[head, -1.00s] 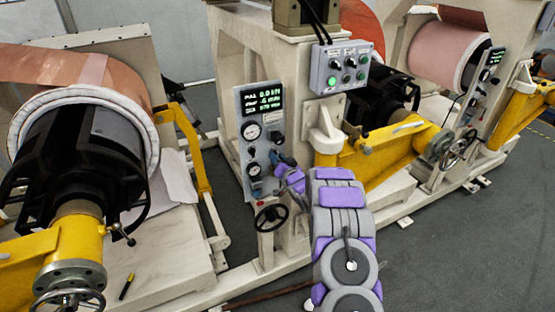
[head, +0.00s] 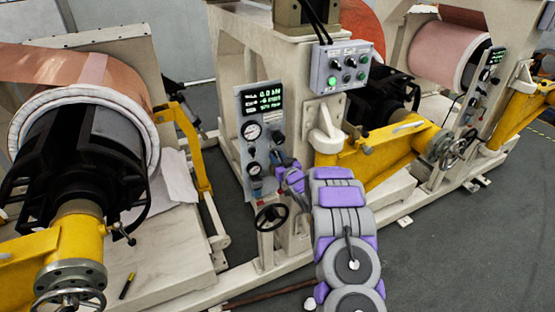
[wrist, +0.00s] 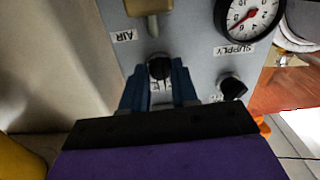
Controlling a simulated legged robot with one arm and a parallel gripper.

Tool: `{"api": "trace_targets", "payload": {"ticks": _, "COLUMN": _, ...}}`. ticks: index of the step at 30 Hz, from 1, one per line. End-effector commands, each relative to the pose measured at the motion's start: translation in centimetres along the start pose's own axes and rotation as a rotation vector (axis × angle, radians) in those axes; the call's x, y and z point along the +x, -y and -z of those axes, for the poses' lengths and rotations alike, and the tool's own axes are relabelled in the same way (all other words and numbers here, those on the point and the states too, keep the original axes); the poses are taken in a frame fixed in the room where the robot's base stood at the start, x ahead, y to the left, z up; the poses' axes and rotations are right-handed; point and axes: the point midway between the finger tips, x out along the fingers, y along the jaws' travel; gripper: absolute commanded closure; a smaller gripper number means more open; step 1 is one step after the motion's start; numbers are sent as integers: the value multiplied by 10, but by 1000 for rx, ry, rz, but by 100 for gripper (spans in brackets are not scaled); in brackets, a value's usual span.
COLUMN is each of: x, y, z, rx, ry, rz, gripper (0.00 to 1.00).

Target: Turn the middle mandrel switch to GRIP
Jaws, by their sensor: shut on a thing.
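The middle machine's grey control panel (head: 243,158) carries a lit display, round gauges and knobs. In the wrist view my gripper (wrist: 160,88) has its blue fingers on both sides of a black switch knob (wrist: 159,68) and is shut on it. The fingers hide part of the knob and its markings, so I cannot read its setting. In the head view my gripper (head: 283,169) is at the panel's lower right, and the knob is hidden there.
Another black knob (wrist: 232,88) sits right of my fingers, below the SUPPLY gauge (wrist: 246,16). A tan lever (wrist: 148,8) is above, by the AIR label (wrist: 124,37). A handwheel (head: 271,217) stands below the panel. A yellow arm (head: 385,150) is to the right.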

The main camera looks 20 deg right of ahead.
Motion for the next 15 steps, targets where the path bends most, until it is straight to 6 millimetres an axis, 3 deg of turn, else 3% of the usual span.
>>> {"api": "trace_targets", "payload": {"ticks": 15, "x": -1, "y": -1, "z": -4, "rx": -388, "ry": 6, "rz": -1, "gripper": 100}}
